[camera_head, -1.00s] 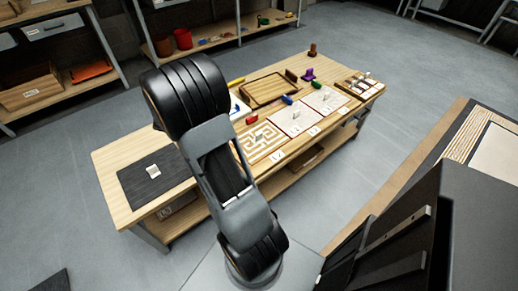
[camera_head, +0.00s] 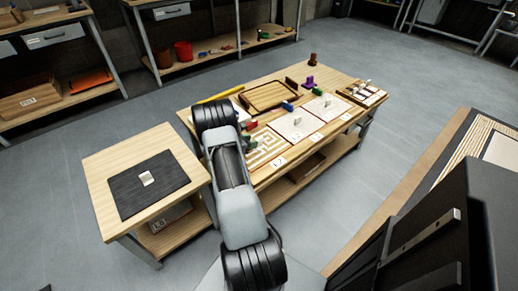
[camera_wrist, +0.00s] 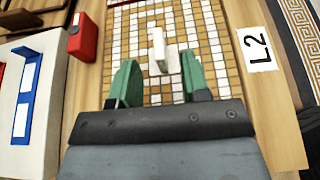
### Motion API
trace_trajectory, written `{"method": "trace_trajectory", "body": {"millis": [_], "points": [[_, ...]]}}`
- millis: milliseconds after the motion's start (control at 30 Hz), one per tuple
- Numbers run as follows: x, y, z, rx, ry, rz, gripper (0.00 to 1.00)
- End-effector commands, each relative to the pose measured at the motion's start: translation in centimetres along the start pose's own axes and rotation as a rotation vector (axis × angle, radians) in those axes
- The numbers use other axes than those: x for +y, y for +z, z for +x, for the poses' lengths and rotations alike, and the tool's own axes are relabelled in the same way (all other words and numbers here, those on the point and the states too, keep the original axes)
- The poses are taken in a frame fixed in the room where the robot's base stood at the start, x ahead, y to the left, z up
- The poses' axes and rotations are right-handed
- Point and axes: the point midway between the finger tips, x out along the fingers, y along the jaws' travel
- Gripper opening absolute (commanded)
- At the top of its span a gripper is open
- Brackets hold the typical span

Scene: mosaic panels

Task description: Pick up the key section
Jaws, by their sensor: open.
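A panel of tan and white mosaic tiles with a key-like pattern (camera_head: 262,147) lies at the left end of the row on the workbench; I take it for the key section. It fills the middle of the wrist view (camera_wrist: 205,65). A white upright grip (camera_wrist: 158,48) stands on it. My gripper (camera_wrist: 162,85) is open, its green fingers apart over the panel. The grip appears ahead of the fingertips, between their lines; no contact shows.
A label "L2" (camera_wrist: 257,48) lies beside the panel. A red block (camera_wrist: 84,36) and a white holder with a blue part (camera_wrist: 38,95) are on the other side. Two pale panels with upright grips (camera_head: 297,121) continue the row. A black mat (camera_head: 135,197) bears a small white piece.

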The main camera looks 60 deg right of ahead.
Motion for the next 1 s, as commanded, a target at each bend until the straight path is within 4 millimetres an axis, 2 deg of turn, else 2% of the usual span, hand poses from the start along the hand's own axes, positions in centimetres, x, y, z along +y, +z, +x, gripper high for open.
{"method": "trace_trajectory", "body": {"millis": [267,600,933,1000], "points": [[0.0,-0.1,1.7,0.0,-0.001,0.001,0.43],[0.1,-0.4,5.9,0.0,-0.002,0.001,0.43],[0.2,-0.3,6.4,0.0,0.001,0.001,0.43],[0.2,-0.3,6.3,0.0,0.0,0.001,0.38]]}}
